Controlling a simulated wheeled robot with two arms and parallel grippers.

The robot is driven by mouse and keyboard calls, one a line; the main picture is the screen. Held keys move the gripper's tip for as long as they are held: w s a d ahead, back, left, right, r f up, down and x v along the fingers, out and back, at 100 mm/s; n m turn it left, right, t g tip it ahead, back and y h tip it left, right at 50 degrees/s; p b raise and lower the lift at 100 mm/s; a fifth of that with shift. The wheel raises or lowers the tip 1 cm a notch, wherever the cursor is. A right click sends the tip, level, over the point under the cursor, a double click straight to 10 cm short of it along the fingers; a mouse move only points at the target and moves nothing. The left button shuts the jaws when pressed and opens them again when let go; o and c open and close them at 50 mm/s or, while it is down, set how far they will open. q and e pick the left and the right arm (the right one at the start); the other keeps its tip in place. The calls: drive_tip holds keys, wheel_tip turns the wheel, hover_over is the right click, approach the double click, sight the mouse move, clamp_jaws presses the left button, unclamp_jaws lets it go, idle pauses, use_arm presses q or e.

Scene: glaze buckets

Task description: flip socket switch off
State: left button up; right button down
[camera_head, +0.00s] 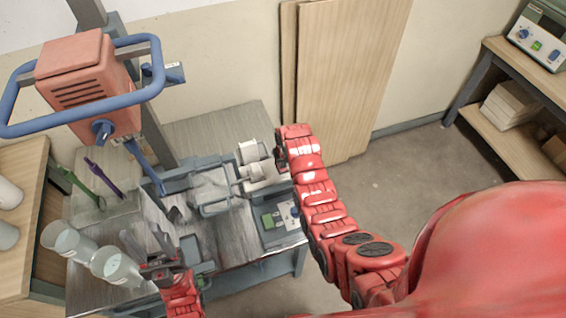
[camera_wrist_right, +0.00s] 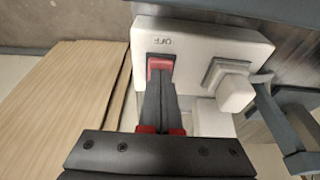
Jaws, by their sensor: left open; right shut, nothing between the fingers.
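The white socket (camera_wrist_right: 205,45) fills the upper middle of the right wrist view. It carries a red switch (camera_wrist_right: 160,66) with the marking OFF above it, upside down in the picture. A white plug (camera_wrist_right: 236,92) sits to the right of the switch. My right gripper (camera_wrist_right: 160,88) is shut and empty, its fingertips at the lower edge of the switch; I cannot tell whether they touch. In the head view the socket (camera_head: 262,176) is beside the end of my right arm, which largely hides that gripper. My left gripper (camera_head: 150,246) is open near the glass containers.
Two glass containers (camera_head: 116,267) stand at the bench's left front. A red-and-blue mixer (camera_head: 92,84) rises behind. A green-screened device (camera_head: 280,216) lies on the bench near the socket. Wooden boards (camera_head: 345,75) lean on the wall. Floor to the right is clear.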

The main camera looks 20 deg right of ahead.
drive_tip(key=shift+s, duration=0.1)
drive_tip(key=shift+f, duration=0.1)
drive_tip(key=shift+w, duration=0.25)
drive_tip(key=shift+w+r+b, duration=0.2)
drive_tip(key=shift+w+b, duration=0.25)
drive_tip(key=shift+w, duration=0.1)
